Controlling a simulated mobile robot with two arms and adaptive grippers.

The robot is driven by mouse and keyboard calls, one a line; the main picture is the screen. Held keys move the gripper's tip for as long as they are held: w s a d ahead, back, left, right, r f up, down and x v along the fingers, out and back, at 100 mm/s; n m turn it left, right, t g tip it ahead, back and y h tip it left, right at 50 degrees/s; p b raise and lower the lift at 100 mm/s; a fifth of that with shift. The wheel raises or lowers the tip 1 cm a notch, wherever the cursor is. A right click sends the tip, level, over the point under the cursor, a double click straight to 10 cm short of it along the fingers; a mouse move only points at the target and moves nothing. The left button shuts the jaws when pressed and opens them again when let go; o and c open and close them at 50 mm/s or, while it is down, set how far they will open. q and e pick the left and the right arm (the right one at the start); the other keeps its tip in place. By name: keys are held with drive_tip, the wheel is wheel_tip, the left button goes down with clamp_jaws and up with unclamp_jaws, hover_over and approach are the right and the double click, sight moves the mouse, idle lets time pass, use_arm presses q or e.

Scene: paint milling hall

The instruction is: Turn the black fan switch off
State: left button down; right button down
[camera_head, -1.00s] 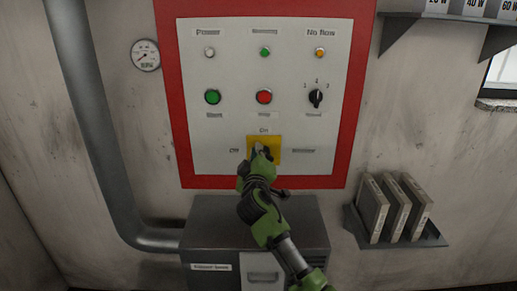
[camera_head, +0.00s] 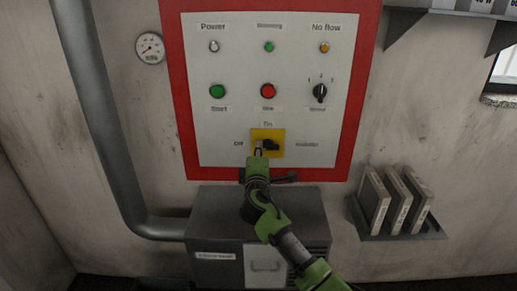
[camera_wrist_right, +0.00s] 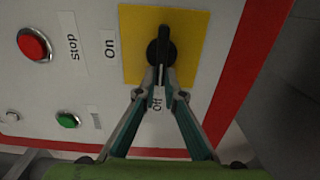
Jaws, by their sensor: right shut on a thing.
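The black rotary switch (camera_head: 270,145) sits on a yellow square plate (camera_head: 276,134) low on the control panel. The plate has "On" above it and "Off" to its left. In the right wrist view the switch handle (camera_wrist_right: 164,44) lies along the line towards the "Off" label (camera_wrist_right: 157,99). My right gripper (camera_wrist_right: 160,74) is shut on the handle's end on the "Off" side; its fingertips partly cover that end. In the head view the right gripper (camera_head: 258,152) is at the plate's lower left. My left gripper is not in view.
Above are a green button (camera_head: 217,91), a red button (camera_head: 268,90) and a black selector (camera_head: 320,92). A grey cabinet (camera_head: 215,232) stands below the panel. A rack (camera_head: 405,233) with upright slabs is at right, a pipe (camera_head: 92,120) at left.

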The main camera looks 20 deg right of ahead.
idle(0.5)
drive_tip(key=c, duration=2.1)
unclamp_jaws()
drive_tip(key=shift+c, duration=0.2)
drive_tip(key=v, duration=1.2)
